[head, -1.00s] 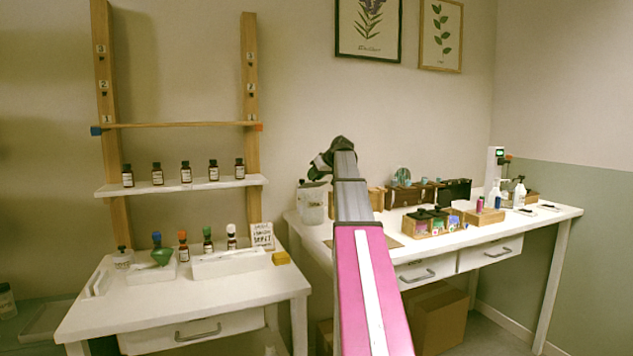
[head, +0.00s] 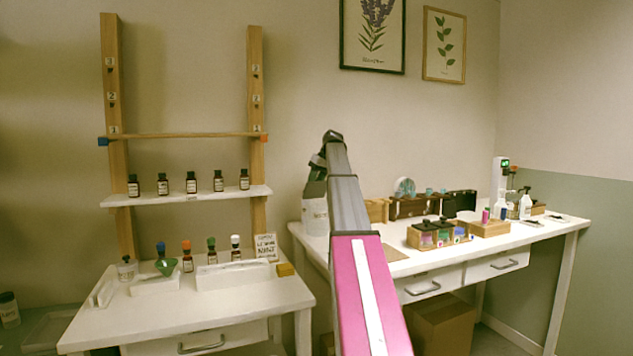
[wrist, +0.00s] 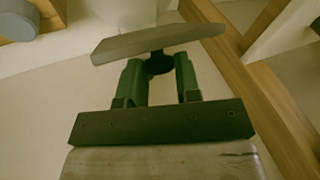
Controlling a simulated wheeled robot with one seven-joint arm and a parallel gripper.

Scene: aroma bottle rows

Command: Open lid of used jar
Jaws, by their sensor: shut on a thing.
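The used jar (head: 314,217) is a large pale container at the left end of the right-hand table. My gripper (head: 318,168) is above it in the head view, partly hidden by my own arm. In the wrist view my gripper (wrist: 158,65) is shut on the dark knob of a flat grey lid (wrist: 118,47). The lid looks tilted in that view. A whitish rounded form shows behind it, perhaps the jar. I cannot tell whether the lid still touches the jar's rim.
The right table holds a wooden box of dark-lidded jars (head: 418,239), a dark case (head: 460,201) and a white pump bottle (head: 525,205). A shelf (head: 200,196) carries more bottles.

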